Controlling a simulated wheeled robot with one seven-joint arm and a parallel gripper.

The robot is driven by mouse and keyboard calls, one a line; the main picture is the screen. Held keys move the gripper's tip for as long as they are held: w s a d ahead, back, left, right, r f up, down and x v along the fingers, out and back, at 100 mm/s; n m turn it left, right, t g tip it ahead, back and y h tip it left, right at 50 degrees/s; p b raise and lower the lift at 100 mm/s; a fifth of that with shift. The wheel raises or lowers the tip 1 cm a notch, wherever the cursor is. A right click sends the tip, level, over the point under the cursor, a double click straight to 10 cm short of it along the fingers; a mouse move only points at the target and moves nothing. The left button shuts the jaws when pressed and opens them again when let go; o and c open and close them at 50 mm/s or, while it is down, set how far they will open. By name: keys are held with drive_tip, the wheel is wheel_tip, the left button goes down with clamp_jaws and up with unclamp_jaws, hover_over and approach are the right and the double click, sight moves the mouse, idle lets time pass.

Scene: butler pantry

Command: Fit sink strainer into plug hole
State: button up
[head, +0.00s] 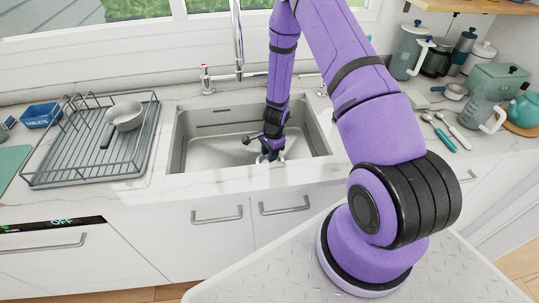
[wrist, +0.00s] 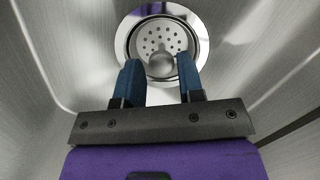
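The sink strainer (wrist: 160,37) is a round metal disc with small holes and a rounded central knob. In the wrist view it lies within the shiny ring of the plug hole (wrist: 203,48) as seen from above; I cannot tell whether it is seated or just over it. My gripper (wrist: 161,62) points down at it, with a blue finger on each side of the knob. The knob nearly fills the gap, and I cannot tell whether the fingers press on it. In the head view my gripper (head: 271,154) is down inside the sink, hiding most of the strainer.
The steel sink basin (head: 205,150) has walls around my gripper, and a tall tap (head: 237,45) rises behind it. Utensils (head: 440,130), a teal teapot (head: 525,108) and canisters crowd the right counter.

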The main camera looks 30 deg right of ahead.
drive_tip(key=shift+r, duration=1.25)
drive_tip(key=o, duration=0.6)
drive_tip(key=shift+c, duration=0.2)
